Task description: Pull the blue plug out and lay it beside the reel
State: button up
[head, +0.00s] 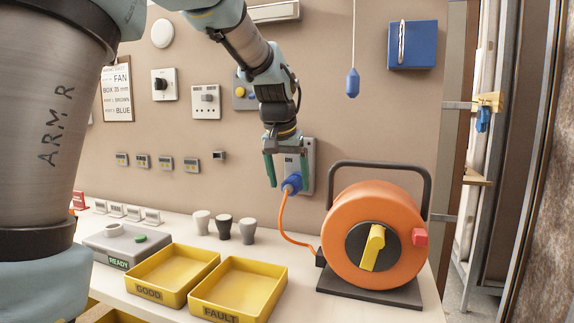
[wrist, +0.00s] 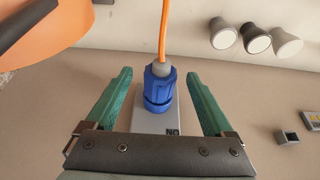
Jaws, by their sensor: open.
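The blue plug (head: 291,181) sits in a grey wall socket (head: 308,160) marked ON, with an orange cable running down from it to the reel. The reel (head: 345,225) is an orange drum in a dark frame on the counter, right of the plug. My gripper (head: 285,170) is open at the socket, its green fingers on either side of the plug. In the wrist view the plug (wrist: 158,88) lies between the two open fingers (wrist: 160,92), with a gap on both sides. The socket box (wrist: 155,122) is partly hidden behind my gripper.
Yellow trays marked GOOD (head: 151,292) and FAULT (head: 216,311) stand left of the reel, with several small cups (head: 224,227) behind them. A blue pull-cord handle (head: 352,83) hangs above the reel.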

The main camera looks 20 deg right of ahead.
jog(key=shift+w+d+f, duration=0.1)
jog(key=shift+w+f, duration=0.05)
jog(key=shift+f, duration=0.2)
grip_shut()
dwell(1.2)
